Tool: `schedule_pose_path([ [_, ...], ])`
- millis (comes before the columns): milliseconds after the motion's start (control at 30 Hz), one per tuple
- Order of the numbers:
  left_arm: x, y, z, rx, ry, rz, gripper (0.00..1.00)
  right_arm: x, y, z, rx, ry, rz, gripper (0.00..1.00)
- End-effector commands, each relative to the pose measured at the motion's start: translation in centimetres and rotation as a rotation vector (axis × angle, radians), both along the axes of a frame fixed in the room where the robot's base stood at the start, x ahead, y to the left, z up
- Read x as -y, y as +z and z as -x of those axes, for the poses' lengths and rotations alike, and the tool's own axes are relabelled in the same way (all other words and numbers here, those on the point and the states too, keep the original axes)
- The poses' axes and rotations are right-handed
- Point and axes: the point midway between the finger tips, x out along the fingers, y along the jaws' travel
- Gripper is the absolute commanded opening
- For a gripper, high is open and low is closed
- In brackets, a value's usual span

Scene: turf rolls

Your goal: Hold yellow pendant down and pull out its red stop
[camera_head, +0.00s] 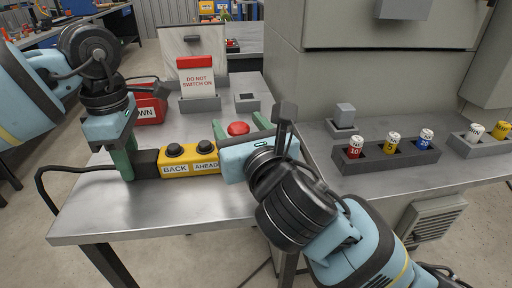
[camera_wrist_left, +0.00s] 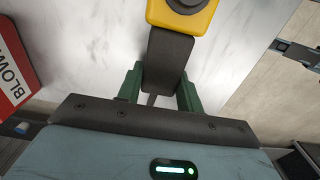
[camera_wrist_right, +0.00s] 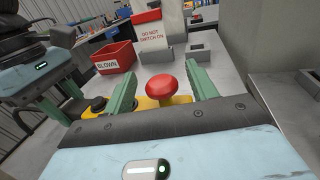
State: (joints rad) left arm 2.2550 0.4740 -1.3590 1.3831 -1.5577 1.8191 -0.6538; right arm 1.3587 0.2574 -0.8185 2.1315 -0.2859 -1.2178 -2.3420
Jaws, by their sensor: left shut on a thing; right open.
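The yellow pendant (camera_head: 192,161) lies on the metal table, with two black buttons labelled BACK and AHEAD. Its red stop (camera_head: 238,128) is a mushroom knob at the right end; it also shows in the right wrist view (camera_wrist_right: 160,87). My left gripper (camera_head: 129,160) is shut on the pendant's black end piece, which shows between its fingers in the left wrist view (camera_wrist_left: 167,62). My right gripper (camera_head: 242,130) is open; its green fingers stand on either side of the red stop, apart from it in the right wrist view (camera_wrist_right: 166,90).
A red BLOWN bin (camera_head: 150,108) and a grey holder with a DO NOT SWITCH ON card (camera_head: 197,76) stand behind the pendant. A grey block with several coloured fuses (camera_head: 354,162) sits on the right bench. The table front is clear. A black cable (camera_head: 60,167) trails left.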

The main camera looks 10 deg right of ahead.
Motion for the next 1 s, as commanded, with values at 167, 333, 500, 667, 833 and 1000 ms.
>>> schedule_pose_path([
  [167,0.0,-0.6,0.1,-0.011,-0.001,-0.003,0.00,0.7,-0.1,3.5,0.001,0.003,0.000,0.57],
  [333,0.0,-0.6,0.1,-0.011,-0.001,-0.002,0.00,1.4,0.0,6.4,0.001,0.003,-0.001,0.57],
  [500,0.0,-0.6,0.1,-0.011,-0.001,-0.002,0.00,1.9,0.0,8.3,0.002,0.001,-0.001,0.57],
  [667,0.0,-0.6,0.1,-0.011,-0.001,-0.002,0.00,2.1,0.0,9.1,0.002,0.001,-0.001,0.57],
  [833,0.0,-0.6,0.1,-0.011,-0.001,-0.002,0.00,2.1,0.0,9.2,0.001,0.001,-0.001,0.57],
  [1000,0.0,-0.6,0.1,-0.011,-0.001,-0.002,0.00,2.1,0.0,9.2,0.002,0.001,-0.001,0.57],
])
